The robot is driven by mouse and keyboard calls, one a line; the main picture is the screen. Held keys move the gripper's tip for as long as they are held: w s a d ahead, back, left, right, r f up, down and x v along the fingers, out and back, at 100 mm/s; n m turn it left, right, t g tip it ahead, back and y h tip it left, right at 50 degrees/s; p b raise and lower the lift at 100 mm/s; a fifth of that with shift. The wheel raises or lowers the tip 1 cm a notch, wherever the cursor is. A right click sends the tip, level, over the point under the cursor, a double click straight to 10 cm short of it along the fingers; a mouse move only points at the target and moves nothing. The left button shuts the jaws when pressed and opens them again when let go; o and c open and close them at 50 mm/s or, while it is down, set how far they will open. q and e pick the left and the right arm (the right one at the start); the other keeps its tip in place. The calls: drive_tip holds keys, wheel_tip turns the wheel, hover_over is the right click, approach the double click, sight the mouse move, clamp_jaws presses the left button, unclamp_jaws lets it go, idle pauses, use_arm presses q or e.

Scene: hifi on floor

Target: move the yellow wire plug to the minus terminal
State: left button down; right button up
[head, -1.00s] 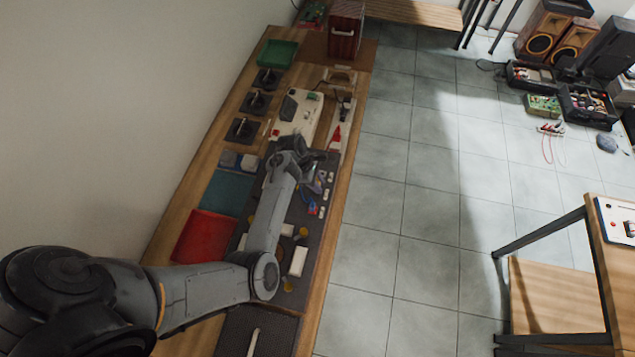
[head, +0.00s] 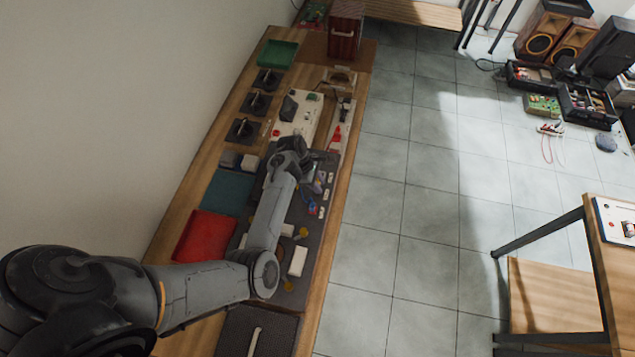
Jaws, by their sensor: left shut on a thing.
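My left arm reaches in from the left over the workbench, and its gripper (head: 316,174) is low over the dark mat (head: 322,228) along the bench's right side. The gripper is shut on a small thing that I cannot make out. Blue and red bits (head: 311,206) lie just below the gripper in the picture. I cannot pick out the yellow wire plug or the minus terminal at this size; the wrist and forearm cover part of the mat. My right gripper is not in view.
A red tray (head: 205,238), a teal tray (head: 228,190) and a green tray (head: 279,54) line the left of the bench. A pale panel (head: 297,113) lies beyond the wrist. White blocks and yellow discs (head: 302,232) lie on the mat.

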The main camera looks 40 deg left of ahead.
use_arm(q)
drive_tip(key=shift+f, duration=0.25)
idle(0.7)
drive_tip(key=shift+f+b, duration=0.3)
drive_tip(key=shift+f, duration=0.2)
idle(0.5)
idle(0.6)
drive_tip(key=shift+f+p, duration=0.1)
drive_tip(key=shift+p, duration=0.2)
idle(0.4)
idle(0.8)
drive_tip(key=shift+f+p, duration=0.1)
drive_tip(key=shift+p, duration=0.2)
idle(0.5)
idle(1.1)
drive_tip(key=c, duration=0.8)
unclamp_jaws()
drive_tip(key=shift+c, duration=0.2)
